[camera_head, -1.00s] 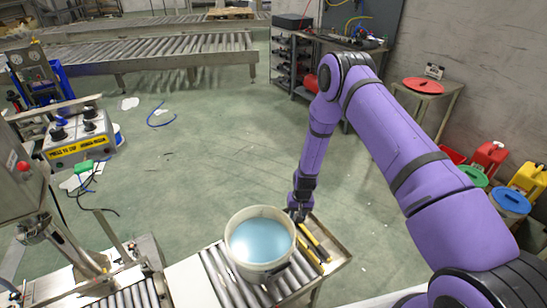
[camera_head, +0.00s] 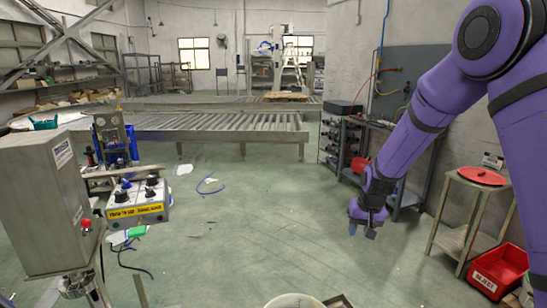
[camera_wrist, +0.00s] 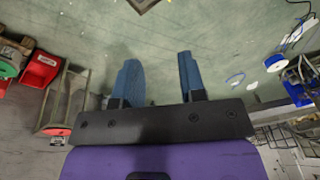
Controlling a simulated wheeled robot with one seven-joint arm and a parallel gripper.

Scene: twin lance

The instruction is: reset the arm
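My purple arm reaches in from the right in the head view. My gripper (camera_head: 362,228) hangs over the open green floor, pointing down, with nothing near it. In the wrist view its two blue fingers (camera_wrist: 160,75) stand apart with bare floor between them, so it is open and empty. The white bucket (camera_head: 294,300) shows only as a rim at the bottom edge of the head view, well below and to the left of my gripper. Its contents are out of view.
A wooden stand with a red lid (camera_head: 481,176) and a red bin (camera_head: 497,271) are at the right. A workbench (camera_head: 372,150) stands behind my gripper. A roller conveyor (camera_head: 215,124) crosses the back. A grey machine (camera_head: 45,205) is at the left.

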